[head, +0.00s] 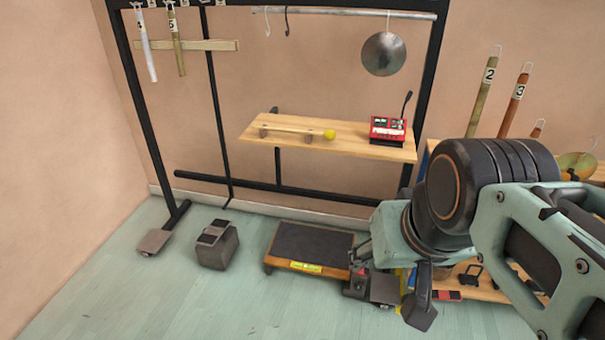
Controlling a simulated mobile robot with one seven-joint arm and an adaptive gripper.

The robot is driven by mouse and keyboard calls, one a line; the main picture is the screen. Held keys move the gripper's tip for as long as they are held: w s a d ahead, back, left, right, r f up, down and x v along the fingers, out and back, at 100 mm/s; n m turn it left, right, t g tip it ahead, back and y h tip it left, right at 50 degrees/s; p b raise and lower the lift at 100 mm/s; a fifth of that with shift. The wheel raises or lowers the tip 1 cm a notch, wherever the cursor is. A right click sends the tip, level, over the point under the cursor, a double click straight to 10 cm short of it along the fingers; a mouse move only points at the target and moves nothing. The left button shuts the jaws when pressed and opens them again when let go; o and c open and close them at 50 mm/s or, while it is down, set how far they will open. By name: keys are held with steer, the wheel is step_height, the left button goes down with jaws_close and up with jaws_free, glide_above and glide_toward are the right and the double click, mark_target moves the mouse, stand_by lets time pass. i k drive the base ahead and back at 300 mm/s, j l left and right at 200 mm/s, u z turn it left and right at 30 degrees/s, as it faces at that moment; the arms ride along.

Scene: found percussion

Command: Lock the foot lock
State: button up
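The black rack's right foot plate (385,289) is a grey square on the floor at lower centre-right. A small dark block with a red part (357,282) is just left of it. This looks like the foot lock, but it is small and partly covered, so I cannot tell its lever position. My gripper (392,280) hangs over this spot from the right, in front of the rack's lower right post. Its fingers look spread apart, one dark pad at right and a thin finger at left. I see nothing between them and cannot tell whether they touch the lock.
A low black-topped step (312,246) stands left of the lock. A grey weight (216,246) and the left foot plate (155,241) are farther left. A wooden shelf (345,146) holds a red box (388,131). A low wooden stand (480,288) is at right. The front-left floor is clear.

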mark_target(365, 271)
steer(key=i+j+z, duration=0.25)
steer(key=j, duration=0.3)
steer(key=i+j+z, duration=0.1)
steer(key=i+j, duration=0.15)
steer(key=i+j+z, duration=0.15)
steer(key=j, duration=0.25)
steer(key=i+l, duration=0.55)
steer(key=i, duration=0.25)
steer(key=i+j, duration=0.1)
steer(key=j, duration=0.15)
steer(key=j+z, duration=0.1)
steer(key=j, duration=0.25)
steer(key=k+l+u, duration=0.15)
steer(key=k+l, duration=0.15)
steer(key=k, duration=0.15)
